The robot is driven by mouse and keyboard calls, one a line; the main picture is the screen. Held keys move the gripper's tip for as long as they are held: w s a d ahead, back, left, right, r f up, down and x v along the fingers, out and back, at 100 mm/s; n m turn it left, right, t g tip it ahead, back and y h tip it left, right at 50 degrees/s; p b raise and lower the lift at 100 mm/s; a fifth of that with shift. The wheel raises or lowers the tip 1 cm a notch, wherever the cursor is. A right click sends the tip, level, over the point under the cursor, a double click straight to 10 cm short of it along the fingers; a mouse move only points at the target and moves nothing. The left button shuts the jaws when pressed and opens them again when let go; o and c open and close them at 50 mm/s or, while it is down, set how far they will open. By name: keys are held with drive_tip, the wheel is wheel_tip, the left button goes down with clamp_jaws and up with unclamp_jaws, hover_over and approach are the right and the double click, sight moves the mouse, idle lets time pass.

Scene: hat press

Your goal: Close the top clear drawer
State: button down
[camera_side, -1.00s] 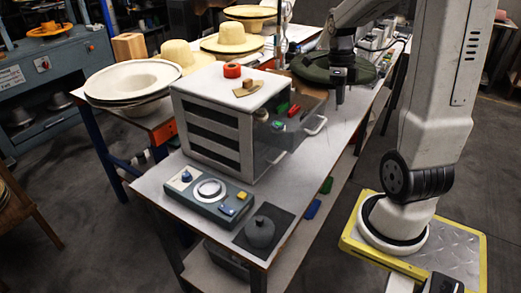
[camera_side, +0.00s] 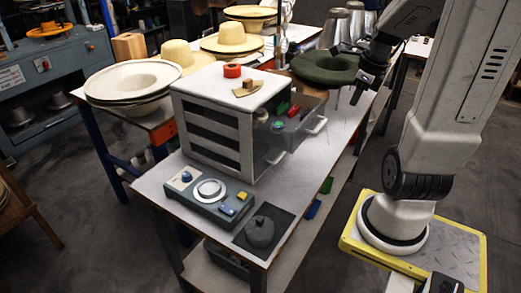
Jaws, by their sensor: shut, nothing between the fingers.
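A white drawer cabinet (camera_side: 212,150) stands on the table, with dark slots on its left face. Its clear top drawer (camera_side: 303,122) sticks out to the right. Green, red and blue small items lie in it, and a pale handle (camera_side: 318,126) is on its front. A lower clear drawer front (camera_side: 268,158) sits close to the cabinet. My gripper (camera_side: 356,98) is up and to the right of the drawer, above the table's right edge, apart from the handle. Its thin fingers point down and are shut with nothing between them.
A dark green hat (camera_side: 324,67) lies behind the drawer. A red roll (camera_side: 232,71) and a tan piece (camera_side: 246,89) are on the cabinet top. A control box (camera_side: 208,196) and a dark kettle-like weight (camera_side: 261,231) stand in front. Table space right of the drawer is clear.

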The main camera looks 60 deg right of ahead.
drive_tip(key=w+f, duration=0.5)
drive_tip(key=f, duration=0.4)
drive_tip(key=shift+w+f, duration=0.15)
drive_tip(key=shift+w, duration=0.25)
hover_over(287, 125)
drive_tip(key=shift+a, duration=0.1)
idle(0.7)
drive_tip(key=shift+s, duration=0.1)
idle(0.3)
drive_tip(key=s, duration=0.2)
drive_tip(key=s+r, duration=0.1)
drive_tip(key=s, duration=0.1)
drive_tip(key=shift+s+r, duration=0.1)
drive_tip(key=shift+r, duration=0.1)
drive_tip(key=v, duration=0.9)
drive_tip(key=shift+r, duration=0.2)
